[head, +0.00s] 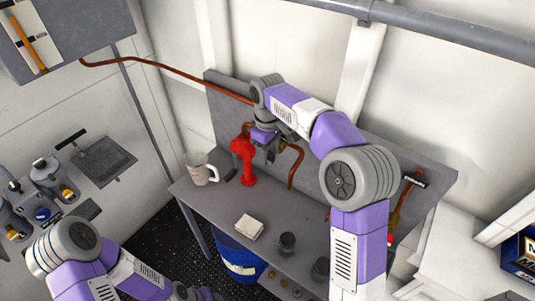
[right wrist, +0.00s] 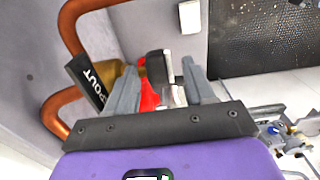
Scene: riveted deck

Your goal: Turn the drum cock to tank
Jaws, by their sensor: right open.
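In the right wrist view, a brass cock body (right wrist: 141,66) sits on copper piping beside a black plate reading "SPOUT" (right wrist: 87,82). A short dark lever-like piece (right wrist: 158,66) shows between my fingertips. My right gripper (right wrist: 160,78) is open, one finger on each side of this piece; I cannot tell whether they touch it. A red body (right wrist: 149,95) shows behind the fingers. In the head view my right gripper (head: 267,146) is above the bench beside the red pump-like body (head: 243,160), and it hides the cock. My left gripper (head: 190,293) is partly cut off at the bottom edge.
The grey bench (head: 205,195) carries a white mug (head: 198,174), a pale folded pad (head: 249,227) and dark round knobs (head: 287,243). A blue drum (head: 238,262) stands below it. Copper pipe (head: 297,165) rises close to my right gripper. Wall fittings (head: 50,185) are at left.

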